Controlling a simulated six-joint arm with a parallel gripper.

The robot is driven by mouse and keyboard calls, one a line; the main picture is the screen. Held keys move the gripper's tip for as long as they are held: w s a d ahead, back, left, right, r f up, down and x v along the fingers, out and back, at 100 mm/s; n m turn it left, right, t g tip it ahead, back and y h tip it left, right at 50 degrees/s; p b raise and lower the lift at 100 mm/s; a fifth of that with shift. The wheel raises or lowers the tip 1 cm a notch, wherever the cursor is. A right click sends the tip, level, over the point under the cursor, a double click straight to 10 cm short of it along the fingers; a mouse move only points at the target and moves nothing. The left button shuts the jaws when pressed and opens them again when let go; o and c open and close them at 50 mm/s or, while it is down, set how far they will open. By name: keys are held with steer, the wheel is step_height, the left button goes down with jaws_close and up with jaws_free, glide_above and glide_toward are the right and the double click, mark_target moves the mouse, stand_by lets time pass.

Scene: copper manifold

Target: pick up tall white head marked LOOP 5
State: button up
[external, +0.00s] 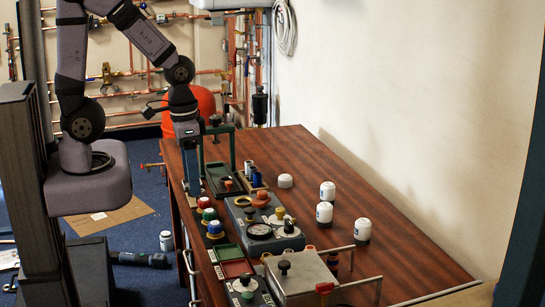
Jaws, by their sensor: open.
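Several white heads stand on the right half of the brown table. A low one (285,181) is at the back, with taller ones in front of it: one at the rear (327,191), one in the middle (324,212) and one at the front right (362,229). Their markings are too small to read, so I cannot tell which is LOOP 5. My gripper (193,188) points down at the table's left edge, left of the green tray and well away from the white heads. It is open and appears empty.
A green tray (213,187) with a frame stands beside my gripper. Red, green and blue knobs (210,214), a grey gauge box (262,241) and a metal box with handles (300,276) fill the left and front.

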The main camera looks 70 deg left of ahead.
mark_target(356, 224)
steer(key=w+d+f+t+b, duration=0.1)
steer(key=w+f+t+b, duration=0.1)
steer(key=w, duration=0.4)
steer(key=w+d+f+t+b, duration=0.1)
steer(key=w+f+t+b, duration=0.1)
steer(key=w, duration=0.4)
steer(key=w+d+f+t+b, duration=0.1)
steer(key=w+f+t+b, duration=0.1)
steer(key=w+f, duration=0.4)
steer(key=shift+w+d+h+b, duration=0.35)
steer(key=shift+w+b, duration=0.2)
steer(key=shift+b, duration=0.3)
steer(key=w+d+f+t+b, duration=0.1)
steer(key=w+t+b, duration=0.1)
steer(key=w, duration=0.2)
steer(key=w+d+f+t+b, duration=0.1)
steer(key=w+f+t+b, duration=0.1)
steer(key=w, duration=0.3)
steer(key=w+d+f+t+b, duration=0.1)
steer(key=w+f+t+b, duration=0.1)
steer(key=w, duration=0.3)
steer(key=shift+t+b, duration=0.6)
steer(key=shift+w+r+t, duration=0.1)
steer(key=shift+w+t, duration=0.3)
steer(key=shift+w, duration=0.1)
steer(key=shift+x, duration=3.65)
steer(key=shift+a, duration=0.2)
steer(key=c, duration=1.3)
step_height(356, 224, up, 10)
steer(key=shift+f, duration=0.1)
